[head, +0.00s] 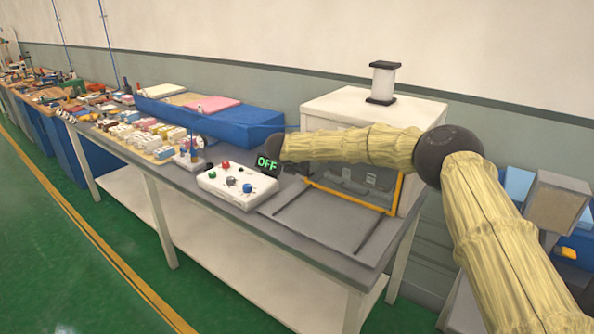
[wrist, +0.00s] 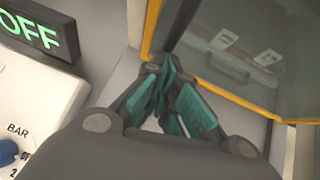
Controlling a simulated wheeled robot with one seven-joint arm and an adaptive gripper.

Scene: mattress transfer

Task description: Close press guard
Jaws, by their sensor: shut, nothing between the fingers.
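The press (head: 350,104) is a white box at the right end of the grey bench. Its guard (head: 397,193) is a clear panel with a yellow frame at the press's front; my arm hides its upper part. In the wrist view the guard (wrist: 225,92) shows its yellow left and bottom edges, with two pale tabs seen through the panel. My gripper (wrist: 165,72) is shut and empty, its teal-padded fingertips near the guard's lower left corner. I cannot tell whether they touch the frame. In the head view my forearm hides most of the gripper.
A white control box (head: 236,188) with buttons and a green OFF display (head: 267,163) stands just left of the press. Dark rails (head: 312,215) lie on the bench in front.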

